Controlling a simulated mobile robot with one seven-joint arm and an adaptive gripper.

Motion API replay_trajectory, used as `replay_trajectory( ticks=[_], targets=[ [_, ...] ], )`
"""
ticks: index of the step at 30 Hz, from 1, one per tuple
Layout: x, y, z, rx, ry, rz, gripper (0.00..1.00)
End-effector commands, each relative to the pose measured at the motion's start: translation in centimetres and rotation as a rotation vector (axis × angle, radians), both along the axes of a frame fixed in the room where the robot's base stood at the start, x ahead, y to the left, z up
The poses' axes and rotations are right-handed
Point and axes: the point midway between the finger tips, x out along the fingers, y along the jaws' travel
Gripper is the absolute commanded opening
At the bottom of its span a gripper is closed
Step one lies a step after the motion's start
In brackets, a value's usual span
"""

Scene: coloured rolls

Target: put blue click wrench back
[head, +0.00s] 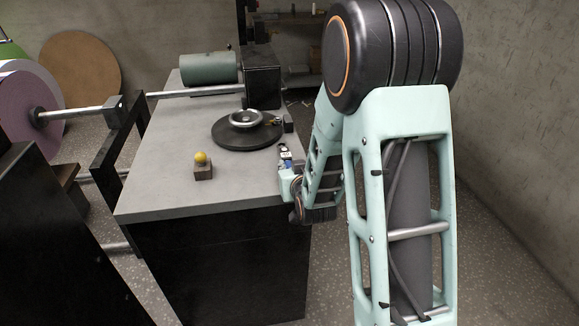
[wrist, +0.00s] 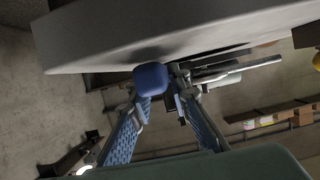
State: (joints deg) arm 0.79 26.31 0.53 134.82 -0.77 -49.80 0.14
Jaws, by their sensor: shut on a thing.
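My gripper (head: 285,154) is at the right edge of the grey-topped table (head: 160,190), low and close to the tabletop. In the wrist view its two blue-padded fingers (wrist: 164,92) come together at their tips. A rounded blue end (wrist: 151,78), which looks like the handle of the blue click wrench, sits at the fingertips, held by the gripper. The rest of the wrench is hidden or too small to make out. The table's edge (wrist: 110,50) lies just beyond it in the wrist view.
A black round plate with a metal ring (head: 246,118) lies on the table near the gripper. A yellow ball (head: 201,158) on a small block stands nearer the front. A green cylinder (head: 208,68) and a black box (head: 262,85) are at the back. A purple roll (head: 25,112) is left.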

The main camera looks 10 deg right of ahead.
Motion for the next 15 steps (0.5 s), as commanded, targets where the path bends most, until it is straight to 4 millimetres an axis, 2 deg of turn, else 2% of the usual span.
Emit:
replay_trajectory(
  ticks=[15],
  targets=[
    [0.05, 0.0, -0.97, 0.0, -0.002, 0.0, 0.0]
  ],
)
